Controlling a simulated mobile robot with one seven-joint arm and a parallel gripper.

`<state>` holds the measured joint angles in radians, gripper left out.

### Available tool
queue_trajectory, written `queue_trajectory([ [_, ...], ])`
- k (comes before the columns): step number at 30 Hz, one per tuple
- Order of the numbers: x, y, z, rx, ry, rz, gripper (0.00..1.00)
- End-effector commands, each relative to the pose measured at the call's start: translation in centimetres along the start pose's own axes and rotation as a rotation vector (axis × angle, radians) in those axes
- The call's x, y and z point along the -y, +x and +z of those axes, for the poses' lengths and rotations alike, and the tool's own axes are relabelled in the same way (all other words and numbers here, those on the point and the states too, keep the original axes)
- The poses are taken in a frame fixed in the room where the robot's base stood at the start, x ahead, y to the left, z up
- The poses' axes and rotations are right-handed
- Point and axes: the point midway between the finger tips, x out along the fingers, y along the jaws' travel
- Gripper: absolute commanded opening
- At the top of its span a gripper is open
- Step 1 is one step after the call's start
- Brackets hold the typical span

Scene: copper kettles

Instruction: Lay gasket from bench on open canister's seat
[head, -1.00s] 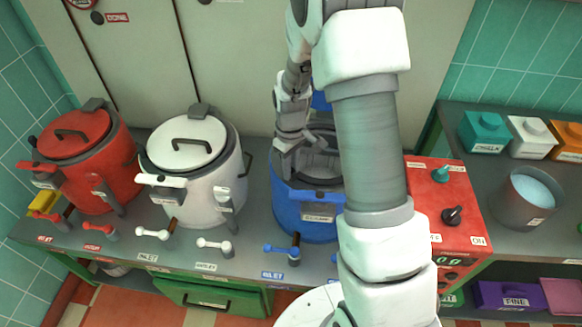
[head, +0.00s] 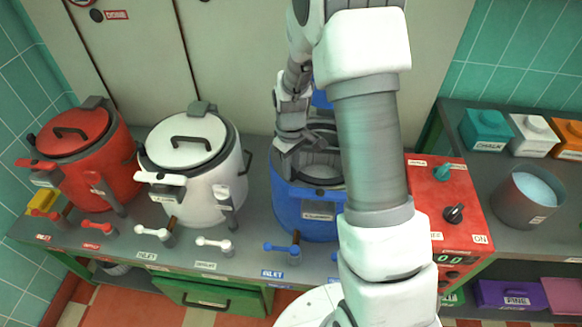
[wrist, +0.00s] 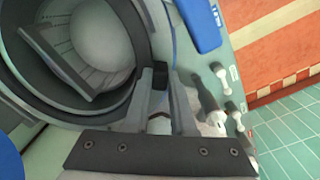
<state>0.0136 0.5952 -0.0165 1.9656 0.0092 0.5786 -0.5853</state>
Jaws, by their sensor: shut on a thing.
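The open canister (head: 300,213) is the blue one at the middle of the bench, and its round mouth faces up. The wrist view shows its grey interior and rim (wrist: 40,108) close up. My gripper (head: 288,149) is over the left side of that mouth; the wrist view shows its two fingers (wrist: 160,84) close together at the rim. A small dark piece (wrist: 160,75) is between the fingertips. It appears to be part of the gasket, a dark ring along the mouth, but I cannot tell whether it rests on the seat. My arm hides the canister's right side.
A white canister (head: 195,175) and a red canister (head: 95,165), both lidded, stand to the left. A red control box (head: 455,200) is at the right. Inlet and outlet levers (head: 283,248) line the bench's front edge. A bucket (head: 520,205) stands on the right shelf.

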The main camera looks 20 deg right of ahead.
Motion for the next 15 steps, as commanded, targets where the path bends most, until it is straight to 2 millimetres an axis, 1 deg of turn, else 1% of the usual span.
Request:
queue_trajectory([
  [1, -0.03, -0.06, -0.03, -0.001, 0.000, 0.001, 0.00],
  [2, -0.03, -0.06, -0.03, -0.001, 0.000, 0.001, 0.25],
  [3, -0.03, -0.06, -0.03, -0.001, 0.000, 0.001, 0.32],
  [7, -0.03, -0.05, -0.02, -0.001, 0.000, 0.001, 0.56],
  [8, -0.03, -0.05, -0.02, -0.001, 0.000, 0.001, 0.58],
  [15, 0.01, -0.01, 0.02, 0.000, 0.001, 0.000, 0.58],
])
